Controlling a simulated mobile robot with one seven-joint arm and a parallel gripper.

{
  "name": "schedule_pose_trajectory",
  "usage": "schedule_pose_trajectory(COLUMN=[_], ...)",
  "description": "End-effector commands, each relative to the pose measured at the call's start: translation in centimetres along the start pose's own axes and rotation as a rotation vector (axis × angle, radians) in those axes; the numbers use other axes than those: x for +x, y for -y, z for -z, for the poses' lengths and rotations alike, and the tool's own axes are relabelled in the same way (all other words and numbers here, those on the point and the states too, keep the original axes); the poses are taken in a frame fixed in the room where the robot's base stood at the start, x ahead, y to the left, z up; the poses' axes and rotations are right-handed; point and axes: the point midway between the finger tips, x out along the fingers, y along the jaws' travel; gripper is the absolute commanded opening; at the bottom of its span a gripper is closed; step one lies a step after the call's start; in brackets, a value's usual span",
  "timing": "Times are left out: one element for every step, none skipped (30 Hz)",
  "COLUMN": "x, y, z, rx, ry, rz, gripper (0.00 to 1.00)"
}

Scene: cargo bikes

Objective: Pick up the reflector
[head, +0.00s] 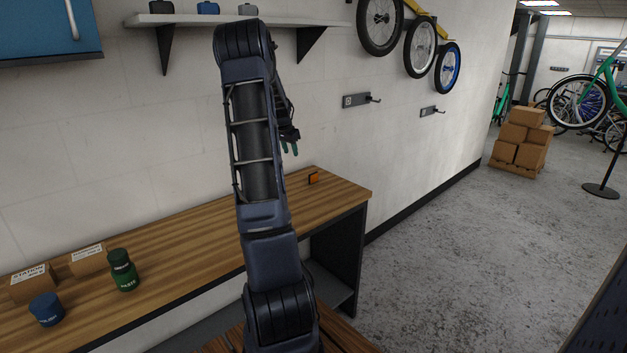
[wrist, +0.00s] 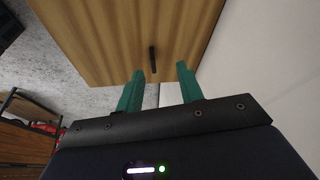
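A small orange reflector with a dark edge (head: 313,178) stands on the wooden workbench (head: 190,232), near its right end. In the wrist view it shows as a thin dark upright strip (wrist: 152,59) on the wood. My gripper (head: 290,149) is above the bench, to the upper left of the reflector in the head view, partly hidden behind my arm. In the wrist view its two green fingers (wrist: 158,72) are spread apart with nothing between them. The reflector lies beyond the fingertips, roughly in line with the gap and apart from both fingers.
A green jar (head: 123,270), a blue jar (head: 47,309) and cardboard boxes (head: 88,260) stand at the bench's left. A wall shelf (head: 235,19) is above, with wall hooks (head: 357,100) to the right. Bench around the reflector is clear. Open floor (head: 450,240) lies right.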

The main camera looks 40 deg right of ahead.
Motion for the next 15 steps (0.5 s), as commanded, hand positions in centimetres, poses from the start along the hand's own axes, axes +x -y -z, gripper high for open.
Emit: schedule_pose_trajectory(x=[1.9,2.8,3.9,4.7,5.5,6.4,7.0,7.5,8.1,8.5,8.8,9.1,9.3,9.4,9.7], y=[-0.4,-0.6,-0.9,-1.1,-1.3,-1.5,-1.7,-1.9,-2.1,-2.2,-2.3,-2.4,-2.4,-2.5,-2.5], z=[1.3,2.0,2.9,3.4,4.0,4.6,5.1,5.5,5.9,6.2,6.4,6.6,6.7,6.8,6.8], rx=[0.026,0.041,0.060,0.073,0.084,0.099,0.109,0.118,0.127,0.132,0.137,0.142,0.145,0.147,0.148], ry=[-0.007,-0.013,-0.019,-0.023,-0.028,-0.033,-0.038,-0.042,-0.046,-0.049,-0.051,-0.053,-0.054,-0.055,-0.055], rz=[-0.021,-0.030,-0.042,-0.050,-0.058,-0.067,-0.073,-0.078,-0.085,-0.088,-0.091,-0.094,-0.095,-0.096,-0.097], gripper=[0.37,0.37,0.37,0.37,0.37,0.37,0.37,0.37,0.37,0.37,0.37,0.37,0.37,0.37,0.37])
